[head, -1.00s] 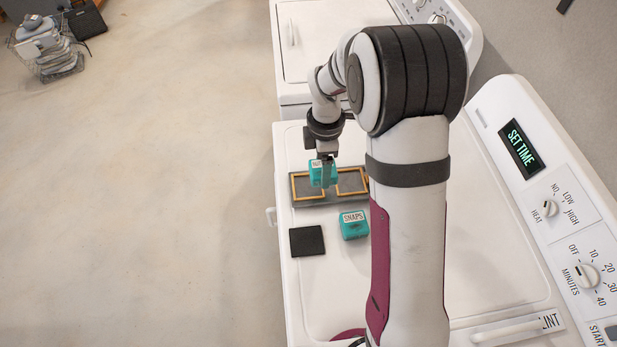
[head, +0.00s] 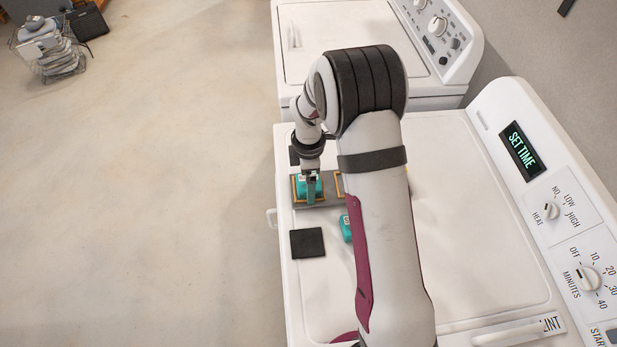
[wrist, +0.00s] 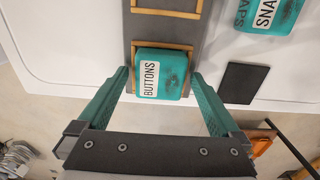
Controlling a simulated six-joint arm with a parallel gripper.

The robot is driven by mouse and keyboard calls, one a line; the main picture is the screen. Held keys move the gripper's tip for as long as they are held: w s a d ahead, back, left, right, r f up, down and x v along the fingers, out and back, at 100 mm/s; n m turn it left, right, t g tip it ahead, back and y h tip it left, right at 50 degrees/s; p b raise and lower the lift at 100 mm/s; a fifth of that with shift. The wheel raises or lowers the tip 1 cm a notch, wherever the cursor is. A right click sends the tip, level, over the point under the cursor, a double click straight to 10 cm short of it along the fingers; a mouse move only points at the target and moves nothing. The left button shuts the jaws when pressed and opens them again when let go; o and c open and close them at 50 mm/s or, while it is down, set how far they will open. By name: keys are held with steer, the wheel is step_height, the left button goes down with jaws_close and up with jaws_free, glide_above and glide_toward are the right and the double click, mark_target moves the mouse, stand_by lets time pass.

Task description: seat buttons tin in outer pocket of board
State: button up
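The buttons tin (wrist: 162,75) is teal with a white BUTTONS label. It sits within the outer pocket's wooden rim (wrist: 136,48) on the grey board (wrist: 168,29), looking level; whether it touches the bottom is hidden. In the head view the tin (head: 301,183) shows partly behind my finger. My gripper (wrist: 162,78) has teal fingers on both sides of the tin, with a narrow gap visible on each side, so it looks open. In the head view my gripper (head: 311,188) is down at the outer pocket. The board's other pocket (head: 339,186) is partly hidden by my arm.
A teal snaps tin (wrist: 269,12) stands beside the board, mostly hidden by my arm in the head view (head: 346,229).

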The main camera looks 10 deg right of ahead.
steer(key=shift+r, duration=0.1)
step_height(320, 180, up, 12)
steer(key=s+d+r+m, duration=0.1)
steer(key=s+r+m, duration=0.6)
steer(key=s+m, duration=0.4)
steer(key=s+m+y, duration=0.1)
steer(key=s+m, duration=1.1)
steer(key=s, duration=0.6)
steer(key=shift+m+y, duration=0.3)
steer(key=shift+y, duration=0.1)
steer(key=shift+s, duration=0.1)
